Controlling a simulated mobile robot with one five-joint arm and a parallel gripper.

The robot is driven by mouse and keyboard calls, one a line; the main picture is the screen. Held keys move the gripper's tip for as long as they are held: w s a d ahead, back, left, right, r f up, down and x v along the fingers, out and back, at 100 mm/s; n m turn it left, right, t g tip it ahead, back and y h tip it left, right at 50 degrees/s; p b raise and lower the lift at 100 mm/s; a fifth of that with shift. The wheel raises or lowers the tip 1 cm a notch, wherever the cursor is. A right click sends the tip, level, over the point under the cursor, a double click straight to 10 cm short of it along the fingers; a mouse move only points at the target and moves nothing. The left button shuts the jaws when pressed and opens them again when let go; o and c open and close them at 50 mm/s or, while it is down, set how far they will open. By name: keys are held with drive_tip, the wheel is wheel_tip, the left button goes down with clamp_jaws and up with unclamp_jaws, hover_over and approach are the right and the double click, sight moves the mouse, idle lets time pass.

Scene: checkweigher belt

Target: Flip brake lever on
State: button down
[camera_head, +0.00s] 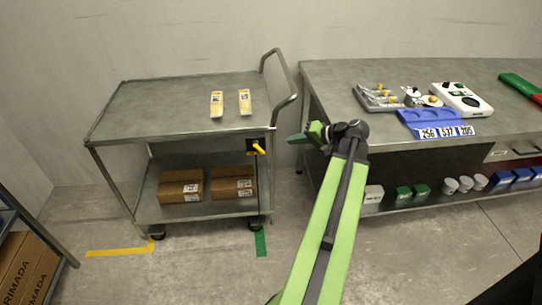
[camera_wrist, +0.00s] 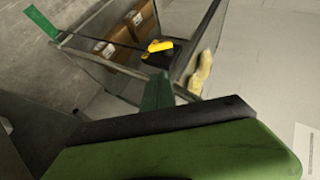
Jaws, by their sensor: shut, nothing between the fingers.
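A yellow brake lever (camera_head: 258,148) sits on a small dark plate at the right front corner of the grey cart (camera_head: 130,128), just below its top. It also shows in the wrist view as a yellow lever (camera_wrist: 160,46) on its dark plate. My gripper (camera_head: 291,139) is shut and empty, a little to the right of the lever in the head view and apart from it. In the wrist view my gripper's green fingers (camera_wrist: 157,88) point toward the plate, below the lever in the picture.
Two yellow-and-white packs (camera_head: 216,104) lie on the cart top. Cardboard boxes (camera_head: 181,187) stand on its lower shelf. A grey bench (camera_head: 345,76) with a blue holder (camera_head: 428,118) and devices stands close on the right. Yellow tape (camera_head: 112,252) and green tape (camera_head: 260,243) mark the floor.

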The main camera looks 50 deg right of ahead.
drive_tip(key=shift+s+d+r+t, duration=0.15)
drive_tip(key=shift+s+d+t, duration=0.15)
drive_tip(key=shift+s+d, duration=0.35)
drive_tip(key=b, duration=0.5)
approach(259, 147)
drive_tip(key=w+d+f, duration=0.3)
drive_tip(key=w+d, duration=0.1)
drive_tip(key=shift+w+a+f+b, duration=0.25)
drive_tip(key=shift+a+b, duration=0.05)
drive_tip(key=shift+a, duration=0.2)
drive_tip(key=shift+w+a+f+b, duration=0.25)
drive_tip(key=shift+a+b, duration=0.05)
drive_tip(key=shift+a, duration=0.25)
drive_tip(key=shift+w+a+f+b, duration=0.25)
drive_tip(key=shift+a+b, duration=0.05)
drive_tip(key=shift+a, duration=0.2)
